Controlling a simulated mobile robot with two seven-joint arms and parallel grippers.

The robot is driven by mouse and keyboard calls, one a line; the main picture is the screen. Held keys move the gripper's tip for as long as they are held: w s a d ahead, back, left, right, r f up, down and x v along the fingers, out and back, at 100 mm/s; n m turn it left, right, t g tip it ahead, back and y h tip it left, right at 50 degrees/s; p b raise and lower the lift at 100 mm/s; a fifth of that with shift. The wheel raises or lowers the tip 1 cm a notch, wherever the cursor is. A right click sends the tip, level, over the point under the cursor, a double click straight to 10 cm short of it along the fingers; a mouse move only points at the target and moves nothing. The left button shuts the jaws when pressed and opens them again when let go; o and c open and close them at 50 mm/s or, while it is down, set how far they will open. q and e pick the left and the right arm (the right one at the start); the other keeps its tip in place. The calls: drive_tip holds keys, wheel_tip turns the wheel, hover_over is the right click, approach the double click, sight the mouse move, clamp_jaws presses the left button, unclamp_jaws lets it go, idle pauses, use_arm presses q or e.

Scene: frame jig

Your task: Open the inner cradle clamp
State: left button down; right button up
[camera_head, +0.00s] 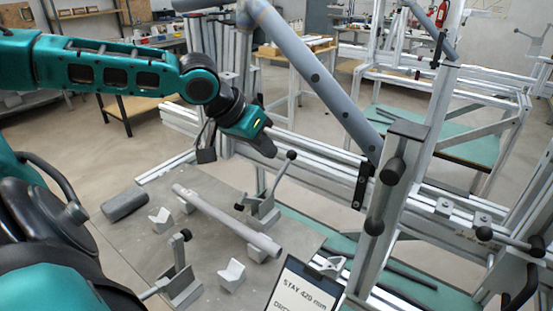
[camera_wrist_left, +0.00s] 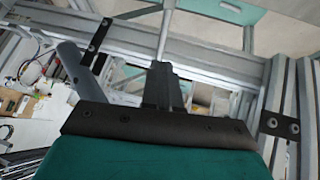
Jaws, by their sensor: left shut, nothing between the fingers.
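Two upright-handled clamps stand by the bench plate. One clamp (camera_head: 264,207) is at the back, with a raised lever ending in a black knob (camera_head: 291,155). The other clamp (camera_head: 182,284) is at the front with a black-tipped handle. I cannot tell which is the inner cradle clamp. A grey tube (camera_head: 228,221) rests on V-blocks between them. My left gripper (camera_head: 264,148) is shut and empty, above and left of the back clamp's knob, apparently apart from it. Its closed fingers also show in the left wrist view (camera_wrist_left: 163,85). My right gripper is not in view.
A large grey tube (camera_head: 315,75) slants down to the aluminium jig frame (camera_head: 325,153) behind the gripper. A post with black knobs (camera_head: 390,190) stands at right. A card (camera_head: 303,288) reading "STAY 420 mm" is in front.

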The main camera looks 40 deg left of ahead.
sight(284, 166)
use_arm(q)
drive_tip(key=shift+b+x, duration=0.3)
drive_tip(key=shift+x, duration=1.8)
drive_tip(key=shift+w+f, duration=0.1)
drive_tip(key=shift+f, duration=0.1)
drive_tip(key=w+f+b, duration=0.2)
drive_tip(key=b, duration=0.2)
drive_tip(key=shift+w+a, duration=0.1)
